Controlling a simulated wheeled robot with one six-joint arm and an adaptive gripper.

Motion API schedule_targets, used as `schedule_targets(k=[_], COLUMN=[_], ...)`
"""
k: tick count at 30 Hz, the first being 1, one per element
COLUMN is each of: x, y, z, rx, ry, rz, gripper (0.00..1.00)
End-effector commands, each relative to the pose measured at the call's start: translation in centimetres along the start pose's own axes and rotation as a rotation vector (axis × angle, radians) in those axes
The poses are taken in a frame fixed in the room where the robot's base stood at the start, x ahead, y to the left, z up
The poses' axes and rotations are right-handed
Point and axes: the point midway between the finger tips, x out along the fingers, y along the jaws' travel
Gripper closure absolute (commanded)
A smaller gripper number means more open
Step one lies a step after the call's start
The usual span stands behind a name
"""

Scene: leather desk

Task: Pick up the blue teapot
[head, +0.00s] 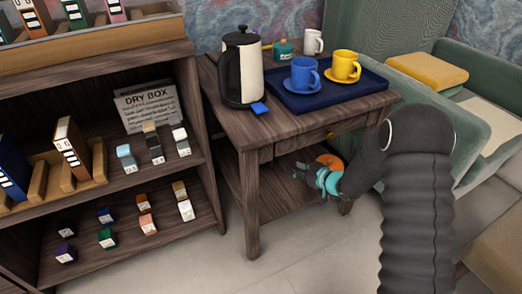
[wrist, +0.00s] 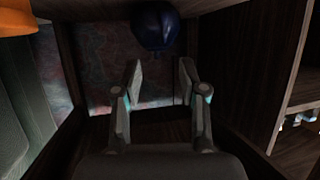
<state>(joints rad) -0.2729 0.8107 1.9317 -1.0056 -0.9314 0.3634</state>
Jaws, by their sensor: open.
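A dark blue rounded thing, which looks like the blue teapot (wrist: 156,27), is at the top middle of the wrist view, in shadow. Its spout and handle cannot be made out. I do not see it in the head view, where the side table hides much of the space below its top. My gripper (wrist: 160,70) is open and empty, with the blue thing beyond its fingertips and apart from them. In the head view my gripper (head: 303,170) is under the tabletop, above the lower shelf.
The side table (head: 228,95) has legs and a lower shelf (head: 285,205) around my gripper. An orange thing (wrist: 15,20) is close by. On top stand a black-and-white kettle (head: 241,70) and a blue tray (head: 335,97) with cups. A bookshelf (head: 200,120) is left, a green sofa (head: 440,95) right.

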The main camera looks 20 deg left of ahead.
Motion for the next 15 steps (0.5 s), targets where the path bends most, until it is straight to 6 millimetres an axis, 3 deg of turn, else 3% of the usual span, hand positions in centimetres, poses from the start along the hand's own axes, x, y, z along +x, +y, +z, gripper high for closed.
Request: schedule_targets(k=[9, 15], x=[5.6, 7.7], y=[-0.2, -0.1], z=[0.1, 0.0], rx=[-0.001, 0.001], ry=[0.001, 0.0], rz=[-0.002, 0.0], gripper=[0.58, 0.58])
